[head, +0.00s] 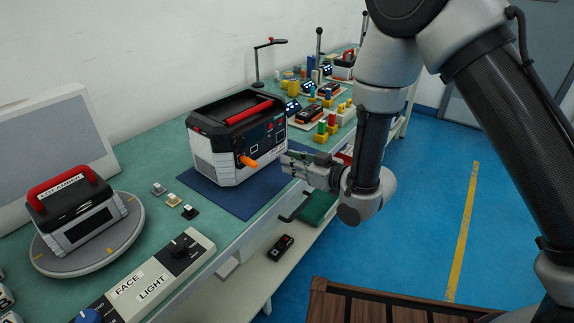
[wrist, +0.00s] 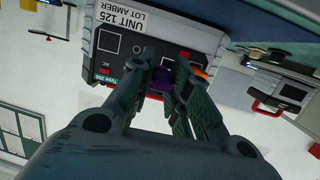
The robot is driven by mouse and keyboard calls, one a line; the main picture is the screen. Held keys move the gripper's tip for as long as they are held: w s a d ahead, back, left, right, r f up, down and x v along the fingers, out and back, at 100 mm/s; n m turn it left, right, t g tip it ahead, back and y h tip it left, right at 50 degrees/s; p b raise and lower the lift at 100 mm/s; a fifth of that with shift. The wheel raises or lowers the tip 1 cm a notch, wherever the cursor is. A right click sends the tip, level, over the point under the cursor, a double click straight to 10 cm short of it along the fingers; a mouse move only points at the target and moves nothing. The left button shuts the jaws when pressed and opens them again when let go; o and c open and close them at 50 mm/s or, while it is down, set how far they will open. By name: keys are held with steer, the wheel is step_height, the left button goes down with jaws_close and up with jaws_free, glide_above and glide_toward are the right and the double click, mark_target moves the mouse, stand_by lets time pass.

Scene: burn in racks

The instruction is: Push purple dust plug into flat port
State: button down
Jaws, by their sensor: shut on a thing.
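My gripper (wrist: 162,82) is shut on a small purple dust plug (wrist: 161,77), seen between the fingertips in the wrist view. In the head view my gripper (head: 290,161) is just right of the front face of a grey and black unit (head: 222,160) with a red handle. Which opening is the flat port is unclear, and the fingers cover part of the face.
An orange plug or connector (head: 248,162) sticks out of the face close beside my fingers. The unit stands on a blue mat (head: 240,198). Coloured blocks stand further back.

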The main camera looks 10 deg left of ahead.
steer(key=shift+s+a, duration=0.75)
steer(key=shift+g, duration=0.3)
steer(key=shift+r+x, duration=0.2)
steer(key=shift+x, duration=0.7)
steer(key=shift+r+x, duration=0.2)
steer(key=shift+x, duration=0.75)
steer(key=shift+r+x, duration=0.2)
steer(key=shift+x, duration=0.7)
steer(key=shift+w+a, duration=0.1)
steer(key=shift+w, duration=0.05)
steer(key=c, duration=2.1)
jaws_free()
jaws_close()
steer(key=shift+r+x, duration=0.2)
steer(key=shift+x, duration=0.8)
